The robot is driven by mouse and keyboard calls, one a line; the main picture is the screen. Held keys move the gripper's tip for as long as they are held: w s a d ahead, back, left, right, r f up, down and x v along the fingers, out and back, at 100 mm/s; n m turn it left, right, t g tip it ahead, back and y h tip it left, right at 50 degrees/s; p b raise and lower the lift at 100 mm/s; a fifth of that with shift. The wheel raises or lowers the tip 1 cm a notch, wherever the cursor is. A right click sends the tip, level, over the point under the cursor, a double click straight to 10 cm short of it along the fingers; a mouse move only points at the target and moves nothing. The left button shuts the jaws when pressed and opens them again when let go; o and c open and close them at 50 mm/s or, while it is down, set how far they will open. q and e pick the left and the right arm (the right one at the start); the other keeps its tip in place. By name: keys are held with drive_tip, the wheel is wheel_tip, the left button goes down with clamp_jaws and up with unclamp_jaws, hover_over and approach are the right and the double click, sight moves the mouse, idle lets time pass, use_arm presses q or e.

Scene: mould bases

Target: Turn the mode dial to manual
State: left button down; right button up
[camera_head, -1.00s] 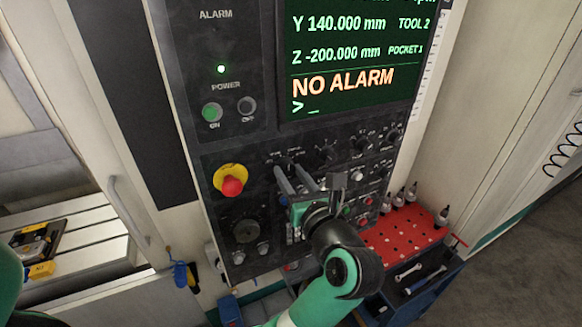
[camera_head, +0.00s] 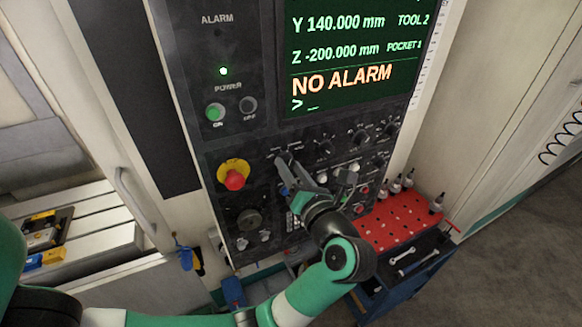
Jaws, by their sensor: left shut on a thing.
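The mode dial (camera_head: 288,154) is the leftmost knob in the upper dial row on the black control panel (camera_head: 262,133). It is mostly hidden by the fingers, and I cannot read its setting. My left gripper (camera_head: 283,164) is shut on the dial, with its fingertips against the panel. Its arm comes in from the lower left. My right gripper is out of the picture.
A red emergency stop (camera_head: 235,181) on a yellow ring sits left of the gripper. More dials (camera_head: 358,138) lie to the right. The screen (camera_head: 350,65) above reads NO ALARM. A red-topped tool cart (camera_head: 400,224) stands at lower right.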

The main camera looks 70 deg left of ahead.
use_arm(q)
drive_tip(key=shift+c, duration=2.2)
unclamp_jaws()
drive_tip(key=d+b, duration=0.2)
drive_tip(key=d, duration=0.9)
drive_tip(key=shift+d+r+b, duration=0.25)
drive_tip(key=shift+d+b, duration=0.05)
drive_tip(key=shift+b, duration=0.05)
